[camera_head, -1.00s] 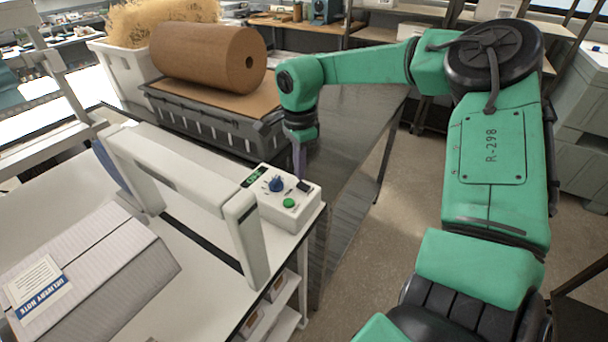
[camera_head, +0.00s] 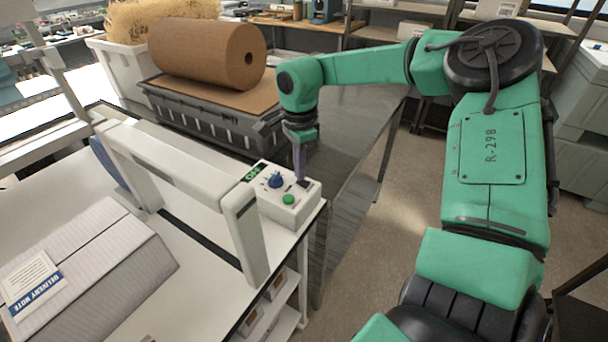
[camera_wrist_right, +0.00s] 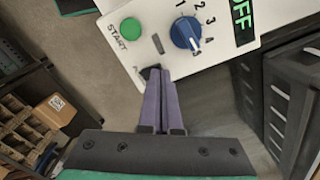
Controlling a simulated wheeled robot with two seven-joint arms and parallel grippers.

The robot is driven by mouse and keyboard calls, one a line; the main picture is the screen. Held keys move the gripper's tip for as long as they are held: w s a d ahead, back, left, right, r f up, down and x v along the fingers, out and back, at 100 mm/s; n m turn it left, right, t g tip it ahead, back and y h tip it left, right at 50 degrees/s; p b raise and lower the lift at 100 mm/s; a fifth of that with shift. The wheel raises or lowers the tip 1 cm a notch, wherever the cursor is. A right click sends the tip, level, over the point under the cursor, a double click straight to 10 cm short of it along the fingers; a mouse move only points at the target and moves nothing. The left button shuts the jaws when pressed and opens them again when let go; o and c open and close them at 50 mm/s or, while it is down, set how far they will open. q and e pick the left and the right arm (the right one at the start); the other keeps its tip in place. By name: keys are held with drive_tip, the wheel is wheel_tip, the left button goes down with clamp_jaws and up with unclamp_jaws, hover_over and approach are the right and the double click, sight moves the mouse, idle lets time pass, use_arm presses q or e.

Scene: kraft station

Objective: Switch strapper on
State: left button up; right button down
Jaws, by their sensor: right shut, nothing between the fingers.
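The strapper is a white arch (camera_head: 180,165) over a white table, with a white control box (camera_head: 292,212) at its right end. The box carries a blue knob (camera_head: 275,181), a green START button (camera_head: 288,199), a green-lit display (camera_head: 252,173) and a small black switch. In the wrist view the display (camera_wrist_right: 243,22) shows the letters FF, partly cut off. My right gripper (camera_head: 302,181) is shut and empty, pointing down at the black switch. In the wrist view its purple fingertips (camera_wrist_right: 158,72) overlap the switch (camera_wrist_right: 149,72); contact cannot be told. My left gripper is not in view.
A cardboard box with a delivery note (camera_head: 105,265) lies on the strapper table at left. Behind stands a dark grey crate (camera_head: 205,125) with a brown paper roll (camera_head: 207,53) above it.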

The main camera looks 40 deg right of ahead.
drive_tip(key=shift+f, duration=0.35)
drive_tip(key=shift+s, duration=0.1)
drive_tip(key=shift+r+p, duration=2.05)
drive_tip(key=shift+r, duration=1.55)
drive_tip(key=shift+f, duration=0.1)
